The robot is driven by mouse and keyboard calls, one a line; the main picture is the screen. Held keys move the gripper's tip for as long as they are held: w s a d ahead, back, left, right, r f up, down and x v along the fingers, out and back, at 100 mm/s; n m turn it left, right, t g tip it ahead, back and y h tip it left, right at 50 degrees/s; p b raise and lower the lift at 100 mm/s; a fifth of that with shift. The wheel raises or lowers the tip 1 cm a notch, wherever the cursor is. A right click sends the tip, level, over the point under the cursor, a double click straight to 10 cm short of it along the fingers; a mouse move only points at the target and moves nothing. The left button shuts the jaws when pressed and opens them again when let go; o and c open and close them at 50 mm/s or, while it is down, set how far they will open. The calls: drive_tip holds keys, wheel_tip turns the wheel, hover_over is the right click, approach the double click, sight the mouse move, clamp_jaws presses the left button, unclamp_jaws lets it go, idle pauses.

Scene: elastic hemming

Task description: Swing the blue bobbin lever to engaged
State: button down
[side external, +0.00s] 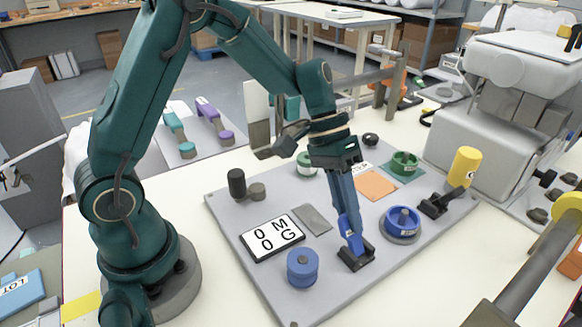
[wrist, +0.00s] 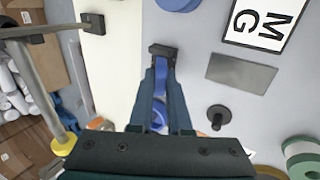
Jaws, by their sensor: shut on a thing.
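The blue lever (side external: 349,226) stands nearly upright from its black base (side external: 357,257) near the front edge of the grey board, leaning slightly left in the side view. My gripper (side external: 348,232) points down over it and is shut on it. In the wrist view, the blue lever (wrist: 160,84) lies between the two fingers of my gripper (wrist: 160,76), with the black base (wrist: 164,50) just beyond the tips. Part of the lever is hidden by the fingers. A blue bobbin (side external: 402,219) sits in a round holder to the right of the lever.
A blue spool (side external: 302,266) stands left of the lever base. A yellow lever (side external: 465,166) stands at the right, near the sewing machine (side external: 440,118). A sign (side external: 272,238), grey plate (side external: 311,219), orange pad (side external: 376,185) and green spool (side external: 404,162) share the board.

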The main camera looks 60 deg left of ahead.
sight(360, 247)
drive_tip(key=shift+d+r, duration=0.1)
drive_tip(key=shift+r, duration=0.05)
drive_tip(key=y, duration=0.1)
drive_tip(key=d+y, duration=0.1)
drive_tip(key=shift+d+r+y, duration=0.3)
drive_tip(key=shift+y, duration=0.1)
drive_tip(key=d+y, duration=0.1)
drive_tip(key=y, duration=0.1)
drive_tip(key=shift+d+r+y, duration=0.1)
drive_tip(key=shift+d+y, duration=0.2)
drive_tip(key=shift+d, duration=0.05)
drive_tip(key=y, duration=0.1)
drive_tip(key=d+y, duration=0.2)
drive_tip(key=shift+f+y, duration=0.25)
drive_tip(key=shift+y, duration=0.15)
drive_tip(key=shift+d+f+y, duration=0.1)
drive_tip(key=shift+d+y, duration=0.15)
drive_tip(key=shift+y, duration=0.15)
drive_tip(key=shift+s+d+f+y, duration=0.15)
drive_tip(key=shift+d+y, duration=0.1)
drive_tip(key=shift+y, duration=0.25)
drive_tip(key=shift+w+d+f+y, duration=0.15)
drive_tip(key=shift+d+y, duration=0.1)
drive_tip(key=shift+y, duration=0.25)
drive_tip(key=c, duration=0.9)
unclamp_jaws()
drive_tip(key=shift+o, duration=0.2)
drive_tip(key=shift+a+r+h, duration=0.25)
drive_tip(key=shift+a+h, duration=0.1)
drive_tip(key=shift+h, duration=0.15)
